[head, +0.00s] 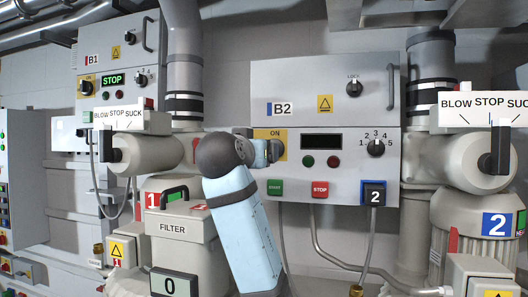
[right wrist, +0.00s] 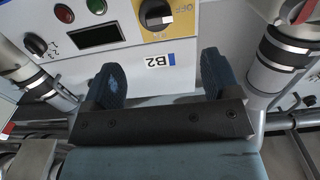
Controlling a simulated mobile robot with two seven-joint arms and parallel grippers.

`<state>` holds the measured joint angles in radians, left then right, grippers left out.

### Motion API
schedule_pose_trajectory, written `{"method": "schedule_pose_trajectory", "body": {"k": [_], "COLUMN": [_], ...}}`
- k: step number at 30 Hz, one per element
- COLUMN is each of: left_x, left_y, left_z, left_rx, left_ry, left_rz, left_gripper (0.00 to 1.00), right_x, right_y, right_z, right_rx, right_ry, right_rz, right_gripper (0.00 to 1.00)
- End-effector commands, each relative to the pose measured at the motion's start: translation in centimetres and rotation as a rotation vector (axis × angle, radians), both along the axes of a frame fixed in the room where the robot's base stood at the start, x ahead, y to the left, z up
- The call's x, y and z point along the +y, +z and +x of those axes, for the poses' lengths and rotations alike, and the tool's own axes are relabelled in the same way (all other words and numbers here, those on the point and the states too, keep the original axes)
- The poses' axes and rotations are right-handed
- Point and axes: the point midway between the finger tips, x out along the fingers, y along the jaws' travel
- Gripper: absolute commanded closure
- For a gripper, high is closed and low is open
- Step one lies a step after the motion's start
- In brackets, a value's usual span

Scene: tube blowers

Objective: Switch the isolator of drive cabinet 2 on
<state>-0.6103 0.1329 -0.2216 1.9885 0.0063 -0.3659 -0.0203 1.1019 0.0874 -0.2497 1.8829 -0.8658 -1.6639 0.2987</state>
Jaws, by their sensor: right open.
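Drive cabinet 2 (head: 370,90) bears the label B2 and stands at the centre right of the head view. Its isolator is a black rotary knob (right wrist: 154,14) on a yellow plate (right wrist: 172,38). In the head view the plate (head: 287,135) shows the word ON at its top, and my right gripper hides most of it. In the right wrist view the knob's handle lies sideways, with a white mark on it. My right gripper (right wrist: 160,78) is open and empty there. Its two fingers are spread, with the knob beyond the gap and apart from them. My left gripper is not in view.
Right of the isolator are a dark display (head: 321,141), two small lamps and a numbered selector (head: 376,148). Below hang a green button (head: 275,187) and a red stop button (head: 320,188). Cabinet B1 (head: 125,50) stands left, its display reading STOP. Pipes flank B2.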

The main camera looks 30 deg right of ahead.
Motion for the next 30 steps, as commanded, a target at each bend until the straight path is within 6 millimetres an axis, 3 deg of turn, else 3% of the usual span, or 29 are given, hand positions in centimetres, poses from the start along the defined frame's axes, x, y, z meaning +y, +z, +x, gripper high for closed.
{"method": "schedule_pose_trajectory", "body": {"k": [7,18,30], "left_x": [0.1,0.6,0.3], "left_y": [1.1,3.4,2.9], "left_z": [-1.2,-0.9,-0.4], "left_rx": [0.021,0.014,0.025], "left_ry": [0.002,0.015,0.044], "left_rz": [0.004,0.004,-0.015], "left_gripper": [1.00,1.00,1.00], "right_x": [-3.6,-8.8,-10.0], "right_y": [0.3,0.1,-0.1], "right_z": [2.9,7.4,8.4], "right_rx": [0.004,0.004,0.001], "right_ry": [-0.004,-0.002,0.000], "right_rz": [-0.001,-0.001,0.000], "right_gripper": [0.17,0.17,0.17]}}
